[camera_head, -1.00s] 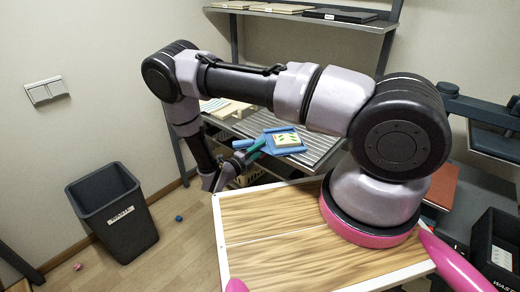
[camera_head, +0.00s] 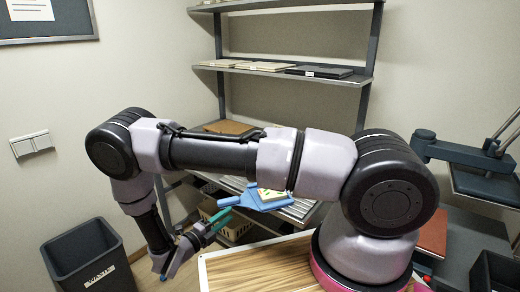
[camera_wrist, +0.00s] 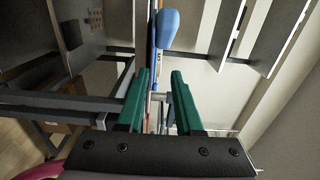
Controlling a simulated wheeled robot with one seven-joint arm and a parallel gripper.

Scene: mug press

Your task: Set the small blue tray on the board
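The small blue tray (camera_head: 276,206) sits at the slatted metal shelf behind my arm, with a pale, green-marked piece on it. One blue handle (camera_head: 228,201) points left, toward my gripper (camera_head: 217,222). My gripper has green fingers and is just lower left of the tray. In the wrist view the fingers (camera_wrist: 159,78) stand apart with a gap between them. A blue handle (camera_wrist: 167,28) shows beyond the tips, and the tray looks nearly edge-on there. I cannot tell whether a finger touches it. Which surface is the board is unclear; a wood-grain top (camera_head: 262,268) lies in front of me.
Upper shelves (camera_head: 290,72) hold flat panels. A beige crate (camera_head: 228,222) is below the slatted shelf. A dark waste bin (camera_head: 90,268) stands lower left on the floor. A dark stand (camera_head: 480,180) and a reddish panel (camera_head: 433,232) are at right.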

